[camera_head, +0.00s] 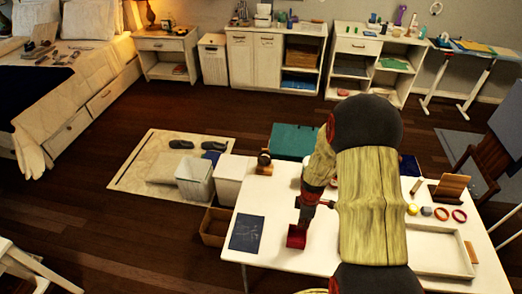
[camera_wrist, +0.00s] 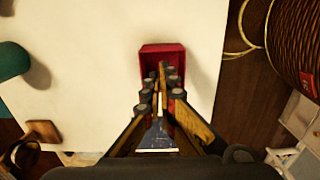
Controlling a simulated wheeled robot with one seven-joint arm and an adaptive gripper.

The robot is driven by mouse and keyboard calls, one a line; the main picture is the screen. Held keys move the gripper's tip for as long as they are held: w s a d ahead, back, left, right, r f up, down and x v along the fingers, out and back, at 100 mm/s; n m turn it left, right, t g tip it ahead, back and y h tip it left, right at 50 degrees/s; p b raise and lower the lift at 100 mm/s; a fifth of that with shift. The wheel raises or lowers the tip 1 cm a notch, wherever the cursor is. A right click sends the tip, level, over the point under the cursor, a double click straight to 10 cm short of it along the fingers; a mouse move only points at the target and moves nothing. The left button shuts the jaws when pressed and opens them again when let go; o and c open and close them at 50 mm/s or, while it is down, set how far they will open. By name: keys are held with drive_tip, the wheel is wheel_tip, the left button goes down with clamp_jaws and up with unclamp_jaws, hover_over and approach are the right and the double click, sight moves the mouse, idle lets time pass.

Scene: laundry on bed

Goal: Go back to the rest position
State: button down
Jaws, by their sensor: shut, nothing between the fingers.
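My gripper (camera_head: 299,219) hangs over the white table (camera_head: 285,196), with its fingers close together and empty. In the wrist view the fingertips (camera_wrist: 164,72) overlap a small red open box (camera_wrist: 152,48). The red box also shows in the head view (camera_head: 296,238), right under my gripper; I cannot tell whether the tips are inside it or above it. My arm hides the middle of the table.
A dark blue flat item (camera_head: 246,233) lies left of the red box. A white tray (camera_head: 418,268), bracelets (camera_head: 459,215) and a wooden stand (camera_head: 449,188) are on the right. White bins (camera_head: 194,180) stand beyond the table's left side. Dark floor is open at left.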

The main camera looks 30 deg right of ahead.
drive_tip(key=s+a+m+g, duration=0.2)
drive_tip(key=s+a+m, duration=0.1)
drive_tip(key=s+m, duration=0.25)
drive_tip(key=s+a+r+m+t+b, duration=0.1)
drive_tip(key=a+r, duration=0.4)
drive_tip(key=r, duration=0.6)
drive_tip(key=s+a+r+m+t+b, duration=0.2)
drive_tip(key=a+r, duration=0.4)
drive_tip(key=r, duration=0.5)
drive_tip(key=s+a+r+m+t+b, duration=0.2)
drive_tip(key=a+r, duration=0.4)
drive_tip(key=r, duration=0.5)
drive_tip(key=t+b, duration=0.1)
drive_tip(key=t, duration=0.1)
drive_tip(key=shift+a+t, duration=0.15)
drive_tip(key=shift+t, duration=0.15)
drive_tip(key=shift+s, duration=0.15)
